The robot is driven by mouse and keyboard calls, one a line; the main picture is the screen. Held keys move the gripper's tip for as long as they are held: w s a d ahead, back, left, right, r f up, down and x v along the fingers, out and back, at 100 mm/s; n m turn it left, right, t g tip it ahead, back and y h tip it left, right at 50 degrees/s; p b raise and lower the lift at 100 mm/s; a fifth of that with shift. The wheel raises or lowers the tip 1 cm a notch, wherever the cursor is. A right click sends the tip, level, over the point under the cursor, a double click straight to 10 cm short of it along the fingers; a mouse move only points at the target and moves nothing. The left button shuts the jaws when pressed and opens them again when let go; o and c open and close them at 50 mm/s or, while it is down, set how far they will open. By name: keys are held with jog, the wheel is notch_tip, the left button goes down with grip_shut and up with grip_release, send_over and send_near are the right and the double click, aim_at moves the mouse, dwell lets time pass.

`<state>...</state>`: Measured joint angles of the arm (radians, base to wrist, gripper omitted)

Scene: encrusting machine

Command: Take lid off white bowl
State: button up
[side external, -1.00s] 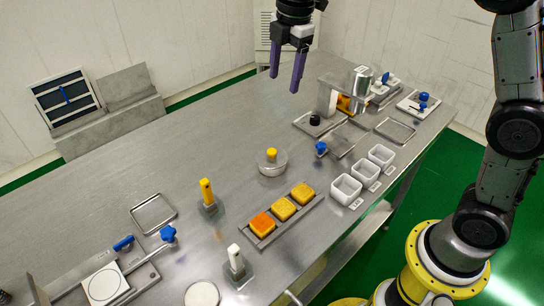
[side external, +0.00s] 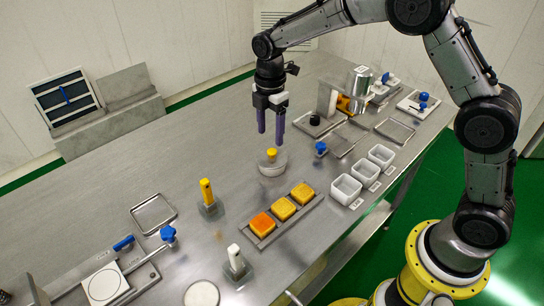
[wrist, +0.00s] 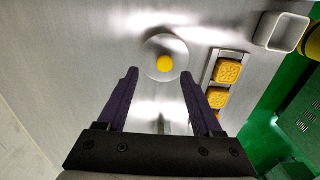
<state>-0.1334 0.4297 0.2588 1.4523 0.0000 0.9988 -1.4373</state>
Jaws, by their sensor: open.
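The white bowl (side external: 272,170) stands on the steel table, covered by a pale, see-through-looking lid (side external: 262,160) with a yellow knob (side external: 272,153) on top. In the wrist view the lid (wrist: 150,70) is a round disc with the yellow knob (wrist: 165,63) at its middle, just beyond my fingertips. My gripper (side external: 271,140) is open and empty, pointing down with its purple fingers just above the knob. In the wrist view my gripper (wrist: 160,75) has its two fingers wide apart, one on each side of the knob's line. The bowl's inside is hidden by the lid.
A tray (side external: 262,236) with orange and yellow pieces lies in front of the bowl. White square containers (side external: 346,189) stand to the right, and a blue-knobbed part (side external: 320,148) is close by. A yellow-handled tool (side external: 207,192) stands to the left.

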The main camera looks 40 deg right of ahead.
aim_at(272, 151)
jog(key=f, duration=0.5)
jog(key=shift+s+a, duration=0.1)
jog(key=shift+s, duration=0.3)
grip_shut()
